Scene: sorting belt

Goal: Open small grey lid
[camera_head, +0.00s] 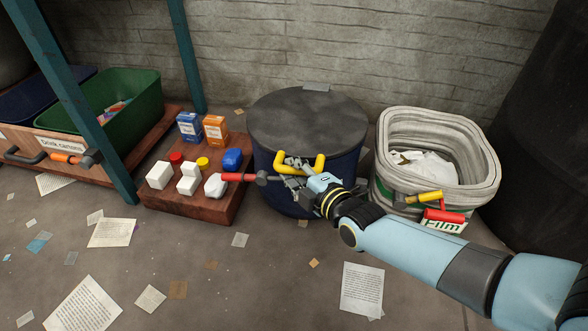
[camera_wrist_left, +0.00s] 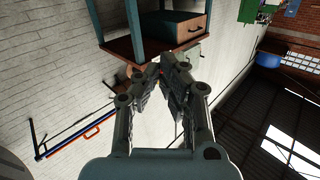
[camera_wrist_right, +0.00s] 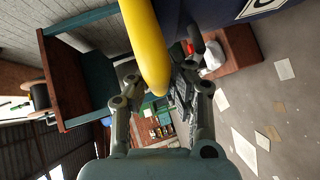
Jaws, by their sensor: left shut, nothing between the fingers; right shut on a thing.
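The round grey lid (camera_head: 310,118) lies flat and closed on top of a dark blue barrel (camera_head: 338,178) in the middle of the head view. A yellow handle (camera_head: 285,165) sticks out from the barrel's front, just below the lid. My right gripper (camera_head: 296,168) is at this handle and shut on it. In the right wrist view the yellow handle (camera_wrist_right: 145,35) runs close in front of the camera, down to the fingers (camera_wrist_right: 160,85). My left gripper (camera_wrist_left: 174,70) shows only in its wrist view, shut and empty, away from the barrel.
A wooden board (camera_head: 190,211) with small boxes and white blocks stands left of the barrel; its red handle (camera_head: 237,177) reaches towards my right gripper. A ribbed pale bin (camera_head: 482,160) stands close on the right. A green bin (camera_head: 145,118) is at far left. Papers litter the floor.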

